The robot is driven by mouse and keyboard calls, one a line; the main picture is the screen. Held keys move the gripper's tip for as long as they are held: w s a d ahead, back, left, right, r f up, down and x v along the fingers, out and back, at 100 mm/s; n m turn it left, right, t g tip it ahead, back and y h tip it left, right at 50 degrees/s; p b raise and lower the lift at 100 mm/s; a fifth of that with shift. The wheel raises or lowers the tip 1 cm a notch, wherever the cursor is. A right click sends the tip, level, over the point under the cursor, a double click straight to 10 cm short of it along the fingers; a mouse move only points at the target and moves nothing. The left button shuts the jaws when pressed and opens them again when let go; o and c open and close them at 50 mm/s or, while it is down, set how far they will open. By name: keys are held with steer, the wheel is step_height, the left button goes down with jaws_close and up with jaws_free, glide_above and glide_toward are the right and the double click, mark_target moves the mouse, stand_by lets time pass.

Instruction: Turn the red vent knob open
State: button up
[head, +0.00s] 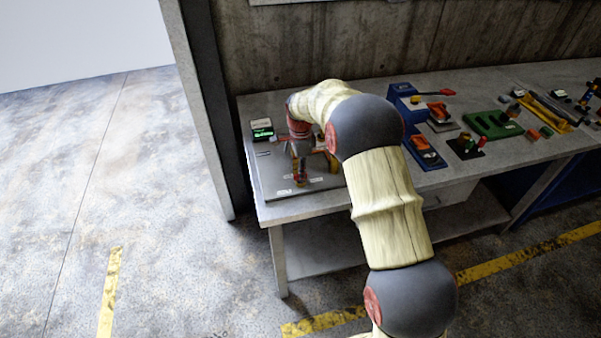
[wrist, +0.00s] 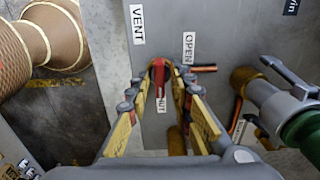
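The red vent knob (wrist: 159,75) is on a grey panel (wrist: 225,22) in the wrist view, between the labels VENT, OPEN and one partly covered label that seems to read SHUT. Its red bar runs roughly up and down the picture, along the covered label and apart from the OPEN label. My gripper (wrist: 163,68) has its fingertips on either side of the knob. A gap shows at the right finger; contact at the left cannot be told. In the head view my gripper (head: 301,172) points down over the panel (head: 284,194), and the knob cannot be made out clearly there.
A brass and grey valve fitting (wrist: 262,95) with a green part stands close to the right of the fingers. In the head view a small green-lit display (head: 262,133) is behind the panel. Blue and green fixtures (head: 492,124) line the bench to the right.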

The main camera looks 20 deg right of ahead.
jaws_close()
stand_by(0.5)
steer(key=n+p, duration=0.3)
steer(key=shift+r+n, duration=0.15)
steer(key=shift+n, duration=0.25)
steer(key=n+p, duration=0.2)
steer(key=n, duration=0.2)
steer(key=shift+n, duration=0.3)
steer(key=n+p, duration=0.2)
steer(key=n, duration=0.2)
steer(key=shift+w+n+p, duration=0.1)
steer(key=shift+n+p, duration=0.4)
steer(key=shift+n, duration=2.3)
